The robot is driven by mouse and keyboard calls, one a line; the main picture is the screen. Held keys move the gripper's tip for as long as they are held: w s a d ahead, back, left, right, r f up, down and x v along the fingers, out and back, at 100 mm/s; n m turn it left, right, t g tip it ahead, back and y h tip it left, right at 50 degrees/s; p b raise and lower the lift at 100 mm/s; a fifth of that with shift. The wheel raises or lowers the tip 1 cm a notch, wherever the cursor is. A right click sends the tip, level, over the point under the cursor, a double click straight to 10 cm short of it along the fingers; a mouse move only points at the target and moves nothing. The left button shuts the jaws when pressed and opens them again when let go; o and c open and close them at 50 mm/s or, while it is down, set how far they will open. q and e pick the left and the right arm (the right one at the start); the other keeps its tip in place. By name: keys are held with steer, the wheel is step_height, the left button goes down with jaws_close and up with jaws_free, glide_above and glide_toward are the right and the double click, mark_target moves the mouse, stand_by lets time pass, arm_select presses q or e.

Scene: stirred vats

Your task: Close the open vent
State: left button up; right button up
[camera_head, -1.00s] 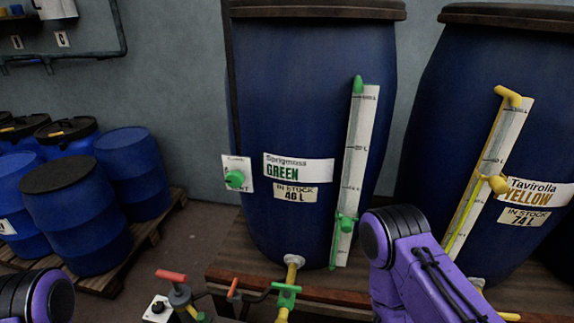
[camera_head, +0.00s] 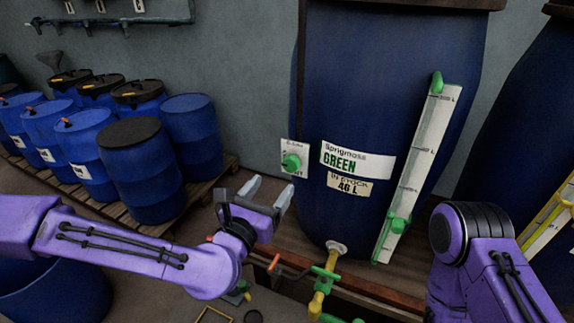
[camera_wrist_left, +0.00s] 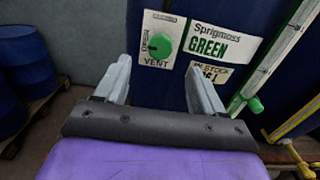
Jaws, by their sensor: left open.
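The vent knob (camera_head: 291,162) is a round green knob on a small white plate on the left side of the blue vat (camera_head: 350,80) labelled Sprigmoss GREEN.
A sight tube (camera_head: 418,170) with green fittings runs up the vat's right side. A yellow tap with a green handle (camera_head: 326,280) sticks out below. Several blue barrels (camera_head: 140,165) stand on a pallet at left. Another vat (camera_head: 535,130) stands at right.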

mark_target(289, 165)
arm_select(q)
steer(key=p+x, duration=0.3)
steer(key=x, duration=0.5)
steer(key=shift+w+d+f, duration=0.1)
steer(key=shift+w+d, duration=0.15)
steer(key=shift+w, duration=0.05)
steer(key=shift+w+d+f, duration=0.1)
steer(key=shift+w+d, duration=0.05)
steer(key=shift+w, duration=0.25)
steer(key=c, duration=1.1)
